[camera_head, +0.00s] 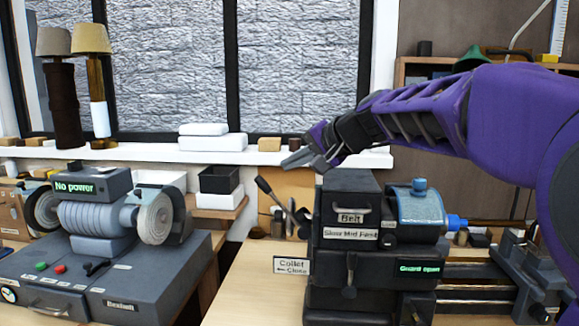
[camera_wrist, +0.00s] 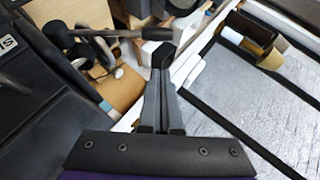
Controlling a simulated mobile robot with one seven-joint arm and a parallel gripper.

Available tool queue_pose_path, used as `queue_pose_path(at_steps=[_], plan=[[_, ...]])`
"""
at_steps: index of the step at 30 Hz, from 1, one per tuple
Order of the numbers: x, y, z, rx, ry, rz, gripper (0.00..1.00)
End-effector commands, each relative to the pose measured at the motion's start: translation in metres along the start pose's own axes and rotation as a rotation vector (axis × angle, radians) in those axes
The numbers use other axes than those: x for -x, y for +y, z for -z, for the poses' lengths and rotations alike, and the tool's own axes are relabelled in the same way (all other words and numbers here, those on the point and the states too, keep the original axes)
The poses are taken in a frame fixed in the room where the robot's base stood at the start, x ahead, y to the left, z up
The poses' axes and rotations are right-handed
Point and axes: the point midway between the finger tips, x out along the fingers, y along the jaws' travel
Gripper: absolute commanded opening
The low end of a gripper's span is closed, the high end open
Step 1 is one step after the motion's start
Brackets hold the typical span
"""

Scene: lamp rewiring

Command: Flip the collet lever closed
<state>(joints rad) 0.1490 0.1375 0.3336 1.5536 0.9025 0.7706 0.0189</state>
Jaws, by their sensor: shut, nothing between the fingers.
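The collet lever (camera_head: 270,194) sticks up and left from the left end of the dark lathe headstock (camera_head: 345,268), tilted, with a black knob at its tip. A "Collet ← Close" sign (camera_head: 292,265) is below it. In the wrist view the lever (camera_wrist: 125,34) lies across the upper left, its knob just beyond my fingertips. My gripper (camera_head: 297,162) is shut and empty, above and slightly right of the lever knob in the head view. In the wrist view the fingers (camera_wrist: 162,62) are together; a gap to the lever appears, but its depth is hard to tell.
A bench grinder (camera_head: 100,215) marked "No power" stands at the left. Behind my gripper are the window sill (camera_head: 140,153), white boxes (camera_head: 212,137) and a black bin (camera_head: 218,180). Bare bench (camera_head: 245,290) lies left of the lathe.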

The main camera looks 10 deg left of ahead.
Motion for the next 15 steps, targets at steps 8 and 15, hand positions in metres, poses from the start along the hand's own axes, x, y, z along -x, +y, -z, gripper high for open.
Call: queue_pose_path(at_steps=[8, 15], plan=[[0.067, -0.003, 0.001, 0.002, 0.01, -0.001, 0.0], [0.091, -0.004, 0.001, 0.001, 0.008, -0.001, 0.0]])
